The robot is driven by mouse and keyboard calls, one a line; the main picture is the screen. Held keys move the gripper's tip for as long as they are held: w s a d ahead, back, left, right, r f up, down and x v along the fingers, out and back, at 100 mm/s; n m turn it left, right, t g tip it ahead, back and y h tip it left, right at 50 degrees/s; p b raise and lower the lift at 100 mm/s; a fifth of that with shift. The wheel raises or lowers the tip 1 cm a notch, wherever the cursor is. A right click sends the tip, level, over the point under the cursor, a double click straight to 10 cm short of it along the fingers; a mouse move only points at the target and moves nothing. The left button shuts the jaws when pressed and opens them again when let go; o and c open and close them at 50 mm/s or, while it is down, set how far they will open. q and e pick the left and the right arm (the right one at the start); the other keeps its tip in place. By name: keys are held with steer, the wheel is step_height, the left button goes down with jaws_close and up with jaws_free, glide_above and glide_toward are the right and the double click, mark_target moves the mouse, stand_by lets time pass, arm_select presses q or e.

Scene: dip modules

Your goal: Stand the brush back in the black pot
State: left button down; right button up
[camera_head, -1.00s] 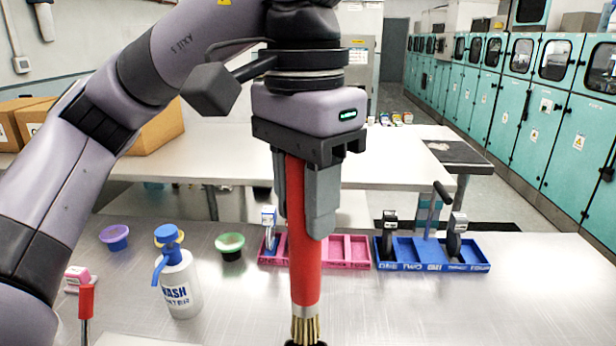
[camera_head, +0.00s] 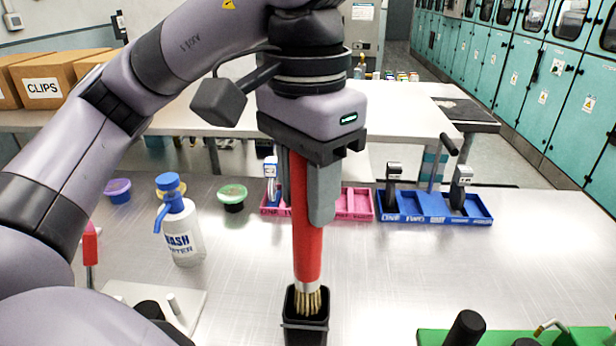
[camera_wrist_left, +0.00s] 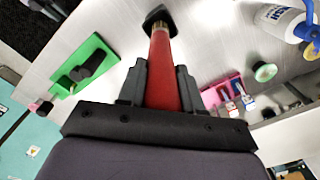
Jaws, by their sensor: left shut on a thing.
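The brush has a red handle (camera_head: 307,235), a metal collar and tan bristles pointing down. My left gripper (camera_head: 314,205) is shut on the red handle and holds the brush nearly upright. The black pot (camera_head: 305,325) stands on the metal table directly below the brush. The bristle tips are at the pot's mouth; how far they are inside is hard to tell. In the left wrist view the red handle (camera_wrist_left: 163,75) runs between the fingers to the black pot (camera_wrist_left: 159,18). My right gripper is not seen.
A wash bottle (camera_head: 182,235) stands left of the brush. A pink tray (camera_head: 355,205) and a blue tray (camera_head: 435,208) lie behind. A green board (camera_head: 430,338) with black-handled items is at front right. A white board (camera_head: 195,300) lies at front left.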

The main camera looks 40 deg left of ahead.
mark_target(308, 243)
arm_select(q)
steer(key=shift+f+b, duration=2.75)
steer(key=shift+f, duration=0.95)
steer(key=c, duration=0.7)
jaws_free()
steer(key=shift+r+p, duration=1.1)
steer(key=shift+r, duration=2.5)
